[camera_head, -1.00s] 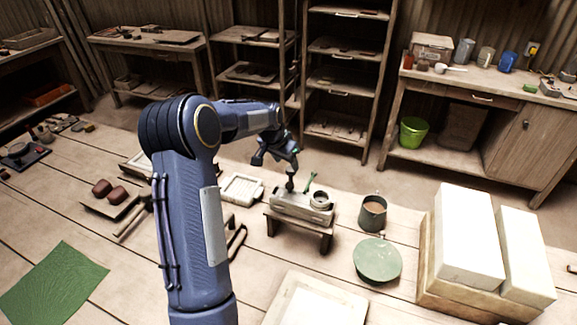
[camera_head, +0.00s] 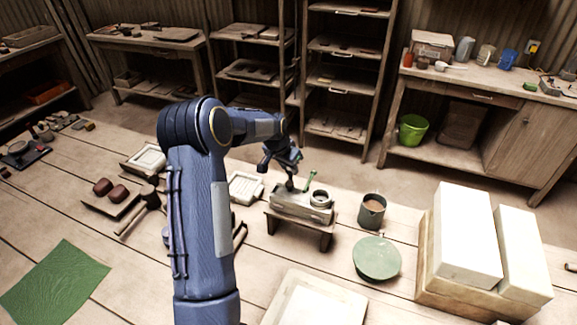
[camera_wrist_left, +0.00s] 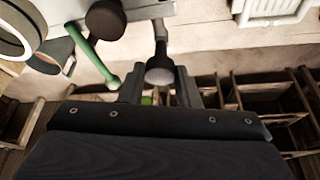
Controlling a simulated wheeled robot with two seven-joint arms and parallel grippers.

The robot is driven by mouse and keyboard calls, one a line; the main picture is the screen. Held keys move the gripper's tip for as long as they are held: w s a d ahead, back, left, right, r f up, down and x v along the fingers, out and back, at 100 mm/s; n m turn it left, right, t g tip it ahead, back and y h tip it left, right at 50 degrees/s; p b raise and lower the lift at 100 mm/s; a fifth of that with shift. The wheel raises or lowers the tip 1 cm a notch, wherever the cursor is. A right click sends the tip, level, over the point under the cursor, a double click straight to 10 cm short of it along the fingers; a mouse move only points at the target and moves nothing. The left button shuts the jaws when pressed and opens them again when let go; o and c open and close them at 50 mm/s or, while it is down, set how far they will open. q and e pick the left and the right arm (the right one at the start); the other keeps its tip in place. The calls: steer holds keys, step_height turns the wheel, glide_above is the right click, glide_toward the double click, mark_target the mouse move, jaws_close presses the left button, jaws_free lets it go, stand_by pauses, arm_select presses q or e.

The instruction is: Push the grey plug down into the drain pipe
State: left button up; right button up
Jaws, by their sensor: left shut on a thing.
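My left gripper (camera_head: 289,172) is above the left end of a pale grey block (camera_head: 290,203) on a small wooden stand. In the left wrist view the same gripper (camera_wrist_left: 160,90) has a dark grey knob (camera_wrist_left: 160,72) on a thin stem between its fingers, and is shut on it. A pale hollow ring (camera_head: 320,197) stands at the block's right end; it also shows in the wrist view (camera_wrist_left: 17,30). A dark round cap (camera_wrist_left: 105,20) is near the block there. I cannot tell which of these is the plug or the drain pipe. My right gripper is out of view.
A green handle (camera_head: 310,180) rises behind the block. A green-grey cup (camera_head: 372,212) and a round green disc (camera_head: 377,259) are to the right. Large white blocks (camera_head: 467,235) stand farther right. A pale tray (camera_head: 245,187) lies left of the stand (camera_head: 327,240).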

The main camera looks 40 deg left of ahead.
arm_select(q)
steer(key=shift+f+b, duration=1.35)
jaws_close()
steer(key=shift+s+r, duration=0.1)
steer(key=o, duration=1.1)
jaws_free()
steer(key=shift+b+v, duration=0.45)
steer(key=shift+v, duration=3.4)
steer(key=shift+s, duration=0.1)
